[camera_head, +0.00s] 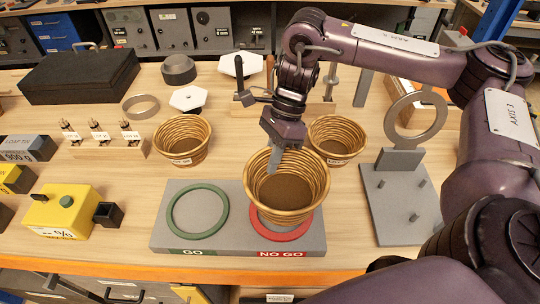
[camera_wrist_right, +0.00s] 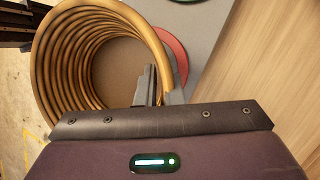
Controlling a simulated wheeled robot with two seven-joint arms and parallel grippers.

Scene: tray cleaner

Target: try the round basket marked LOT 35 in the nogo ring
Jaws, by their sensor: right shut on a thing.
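A round woven basket (camera_head: 287,205) is over the red nogo ring (camera_head: 305,228) on the grey gauge plate (camera_head: 235,243). I cannot tell whether its base touches the ring. My right gripper (camera_head: 275,158) is shut on the far rim of this basket. In the right wrist view, the gripper's fingers (camera_wrist_right: 152,88) pinch the wall of the basket (camera_wrist_right: 45,75), and part of the red ring (camera_wrist_right: 172,50) shows beside it. No lot mark is visible on the held basket. My left gripper is not in view.
The green go ring (camera_head: 197,211) is empty. Two more baskets stand behind, one left (camera_head: 181,140) and one right (camera_head: 337,138), with tags too small to read. A grey stand with an upright ring (camera_head: 417,118) is at right. A yellow box (camera_head: 64,210) is at left.

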